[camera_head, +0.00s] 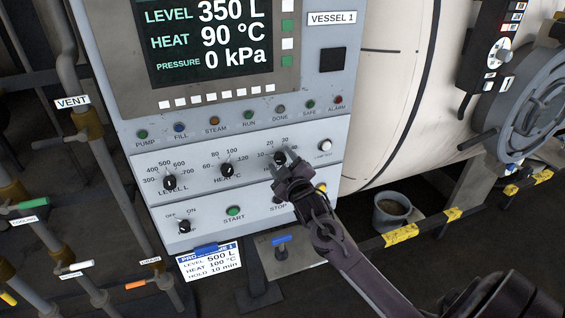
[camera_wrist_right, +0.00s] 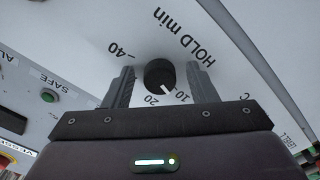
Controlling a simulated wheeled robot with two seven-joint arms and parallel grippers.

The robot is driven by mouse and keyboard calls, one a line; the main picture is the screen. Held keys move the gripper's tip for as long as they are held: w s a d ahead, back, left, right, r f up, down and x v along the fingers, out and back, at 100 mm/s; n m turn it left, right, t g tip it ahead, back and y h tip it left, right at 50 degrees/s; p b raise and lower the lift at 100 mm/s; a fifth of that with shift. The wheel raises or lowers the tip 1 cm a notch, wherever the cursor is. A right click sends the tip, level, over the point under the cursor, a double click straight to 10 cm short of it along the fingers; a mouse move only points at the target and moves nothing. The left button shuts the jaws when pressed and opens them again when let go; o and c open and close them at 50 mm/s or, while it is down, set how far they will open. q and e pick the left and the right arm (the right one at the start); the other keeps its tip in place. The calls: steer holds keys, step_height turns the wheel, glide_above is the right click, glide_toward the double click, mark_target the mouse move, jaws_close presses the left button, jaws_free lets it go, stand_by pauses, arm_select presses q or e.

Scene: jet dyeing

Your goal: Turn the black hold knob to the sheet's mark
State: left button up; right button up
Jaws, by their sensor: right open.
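The black hold knob (camera_head: 280,157) sits at the right of the panel's dial row, partly covered by my right gripper (camera_head: 287,166). In the right wrist view the knob (camera_wrist_right: 159,75) stands between the two open fingers of my right gripper (camera_wrist_right: 160,70), with a gap visible on each side. Its white pointer is on the side of the 10 and 20 marks, seemingly between them. The sheet (camera_head: 209,262) hangs below the panel and reads level 500 L, heat 100 °C, hold 10 min. My left gripper is not in view.
The level knob (camera_head: 169,182) and heat knob (camera_head: 227,169) are to the left in the same row. A white button (camera_head: 325,146) is close on the right. Start button (camera_head: 233,211) and on/off switch (camera_head: 184,227) are below. A bucket (camera_head: 392,212) stands beside the panel.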

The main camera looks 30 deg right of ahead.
steer(key=shift+s, duration=0.1)
steer(key=shift+s+a+f, duration=0.1)
steer(key=shift+s+f, duration=0.05)
steer(key=shift+s, duration=0.15)
steer(key=b+v, duration=0.2)
steer(key=v, duration=0.5)
steer(key=shift+r, duration=0.2)
